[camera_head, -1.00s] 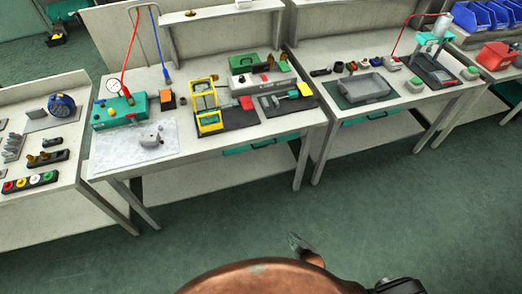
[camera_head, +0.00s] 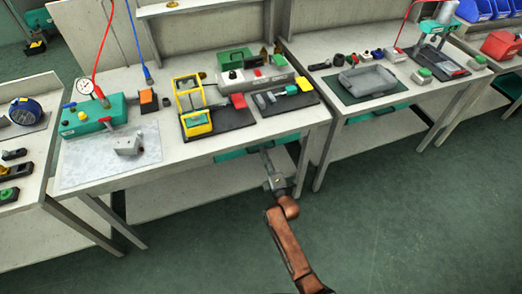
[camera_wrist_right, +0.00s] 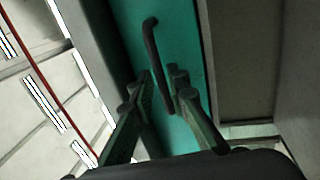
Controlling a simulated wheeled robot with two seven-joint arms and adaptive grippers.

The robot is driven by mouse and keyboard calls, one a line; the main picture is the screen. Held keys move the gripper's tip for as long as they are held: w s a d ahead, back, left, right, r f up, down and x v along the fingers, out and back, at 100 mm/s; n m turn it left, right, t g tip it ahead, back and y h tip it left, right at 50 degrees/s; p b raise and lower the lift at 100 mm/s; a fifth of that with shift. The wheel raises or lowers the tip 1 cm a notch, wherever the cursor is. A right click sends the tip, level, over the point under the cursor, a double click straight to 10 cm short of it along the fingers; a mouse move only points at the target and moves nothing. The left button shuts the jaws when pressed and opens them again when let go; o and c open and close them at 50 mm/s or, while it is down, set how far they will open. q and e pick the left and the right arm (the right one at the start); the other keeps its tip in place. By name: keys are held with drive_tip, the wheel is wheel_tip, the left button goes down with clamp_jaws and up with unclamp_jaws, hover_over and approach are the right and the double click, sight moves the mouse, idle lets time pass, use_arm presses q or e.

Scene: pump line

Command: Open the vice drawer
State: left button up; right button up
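The teal drawer (camera_head: 287,139) sits under the top of the middle bench and looks closed. In the right wrist view its teal front (camera_wrist_right: 186,38) fills the middle, with a dark bar handle (camera_wrist_right: 152,48) on it. My right gripper (camera_head: 266,158) is at the drawer front, partly hiding it in the head view. In the right wrist view its two fingers (camera_wrist_right: 160,84) are apart, with the handle between them. I cannot tell whether either finger touches the handle. My left gripper is out of view.
The middle bench (camera_head: 95,178) carries a yellow frame (camera_head: 197,122), a teal pump unit (camera_head: 90,117) and a green box (camera_head: 236,58). The bench to the right has another teal drawer (camera_head: 372,115) and a grey tray (camera_head: 367,80). The floor in front is clear.

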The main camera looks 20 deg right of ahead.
drive_tip(key=shift+w+r, duration=0.15)
drive_tip(key=shift+w, duration=0.95)
clamp_jaws()
